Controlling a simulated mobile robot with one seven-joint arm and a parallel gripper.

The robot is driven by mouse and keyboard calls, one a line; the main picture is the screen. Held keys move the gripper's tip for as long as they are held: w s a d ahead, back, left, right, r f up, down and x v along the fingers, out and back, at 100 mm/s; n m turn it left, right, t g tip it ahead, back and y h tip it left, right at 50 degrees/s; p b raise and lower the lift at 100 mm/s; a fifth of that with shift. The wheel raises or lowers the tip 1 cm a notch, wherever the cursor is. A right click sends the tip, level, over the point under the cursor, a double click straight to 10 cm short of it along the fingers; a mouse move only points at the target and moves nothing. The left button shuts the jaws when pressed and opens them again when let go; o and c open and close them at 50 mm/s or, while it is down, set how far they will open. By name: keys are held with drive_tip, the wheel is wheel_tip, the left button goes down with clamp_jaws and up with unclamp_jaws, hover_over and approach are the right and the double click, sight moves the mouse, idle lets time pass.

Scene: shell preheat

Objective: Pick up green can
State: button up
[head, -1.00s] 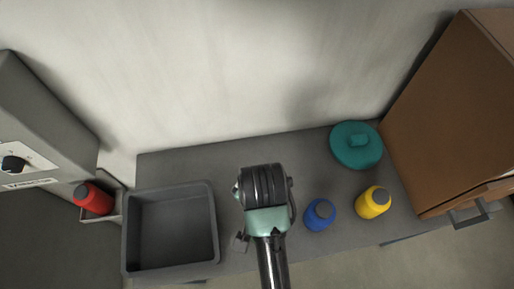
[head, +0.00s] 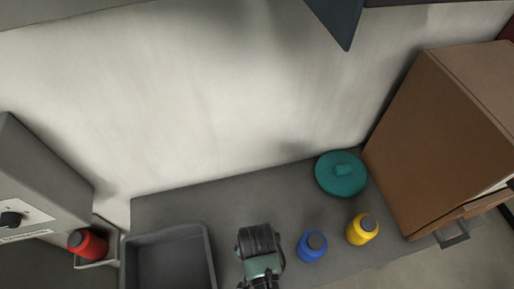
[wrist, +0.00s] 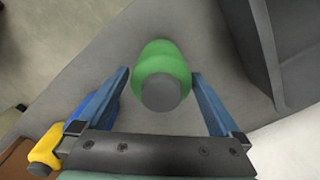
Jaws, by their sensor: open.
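The green can (wrist: 162,65) has a grey cap and shows in the wrist view between the two blue fingers of my gripper (wrist: 162,90). My gripper is open, with a gap visible between the can and at least the left finger. I cannot tell whether the right finger touches it. In the head view the green can is hidden, and my wrist (head: 259,250) covers that part of the counter.
A blue can (head: 312,246) and a yellow can (head: 362,229) stand right of my arm. A teal lid (head: 341,174) lies behind them. A grey bin (head: 208,255) is at left, a red can (head: 87,244) beyond it. A brown cabinet (head: 440,150) stands at right.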

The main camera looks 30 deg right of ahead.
drive_tip(key=shift+w+d+f, duration=0.1)
drive_tip(key=shift+w+f, duration=0.05)
drive_tip(key=shift+f, duration=1.75)
drive_tip(key=c, duration=1.4)
drive_tip(key=shift+c, duration=0.5)
drive_tip(key=shift+r, duration=0.1)
